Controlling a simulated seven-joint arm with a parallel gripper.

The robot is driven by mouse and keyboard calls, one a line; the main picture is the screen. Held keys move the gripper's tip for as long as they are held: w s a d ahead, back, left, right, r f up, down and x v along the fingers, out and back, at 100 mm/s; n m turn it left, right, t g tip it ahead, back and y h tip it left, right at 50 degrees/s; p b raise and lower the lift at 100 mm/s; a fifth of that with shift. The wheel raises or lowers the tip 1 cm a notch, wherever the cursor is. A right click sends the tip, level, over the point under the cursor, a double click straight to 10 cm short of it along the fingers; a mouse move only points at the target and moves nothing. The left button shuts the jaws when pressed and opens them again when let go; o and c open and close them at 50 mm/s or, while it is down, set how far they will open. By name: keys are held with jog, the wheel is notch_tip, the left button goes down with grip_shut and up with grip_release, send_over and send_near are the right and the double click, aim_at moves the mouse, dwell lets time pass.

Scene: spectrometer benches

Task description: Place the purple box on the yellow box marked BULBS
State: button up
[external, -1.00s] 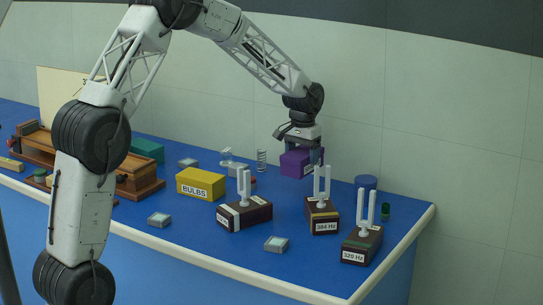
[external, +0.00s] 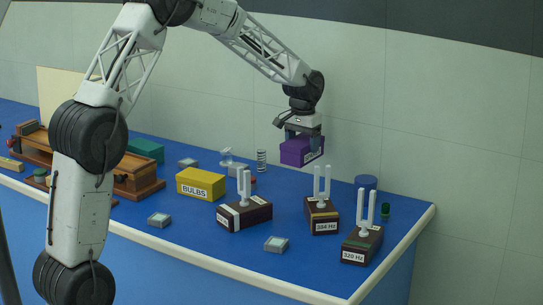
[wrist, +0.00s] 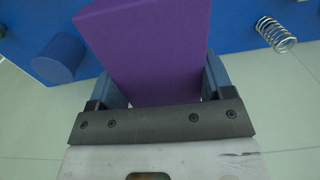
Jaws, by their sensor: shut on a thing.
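The purple box (external: 300,151) is held in my gripper (external: 303,132) above the back right of the blue bench, clear of the surface. In the wrist view the purple box (wrist: 150,55) fills the middle, between the two fingers of my gripper (wrist: 163,85). The yellow box (external: 201,184) marked BULBS sits on the bench left of centre, to the left of and lower than my gripper. Its top is bare.
Tuning forks on dark blocks, one (external: 243,214) beside the yellow box, others (external: 322,215) (external: 362,245) to the right, stand upright. A spring (external: 261,160) and glass piece (external: 227,157) stand behind. A blue cylinder (external: 366,183) is at the back right. A teal box (external: 146,151) lies left.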

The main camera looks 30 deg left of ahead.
jog(key=shift+a, duration=0.1)
jog(key=shift+s+a+r, duration=0.1)
jog(key=shift+s+a, duration=0.3)
jog(key=shift+s, duration=0.05)
jog(key=s+a, duration=0.6)
jog(key=s, duration=0.5)
jog(key=s+a, duration=0.7)
jog(key=s, duration=0.4)
jog(key=s+a+r, duration=0.1)
jog(key=s+a, duration=0.5)
jog(key=s, duration=0.4)
jog(key=shift+s+a+n, duration=0.3)
jog(key=shift+s+a, duration=0.1)
jog(key=w+a, duration=0.1)
jog(key=w, duration=0.4)
jog(key=w+a+f, duration=0.1)
jog(key=w, duration=0.4)
jog(key=w+a, duration=0.1)
jog(key=w, duration=0.4)
jog(key=shift+w+a+f, duration=0.1)
jog(key=shift+w+f, duration=0.1)
jog(key=shift+w, duration=0.15)
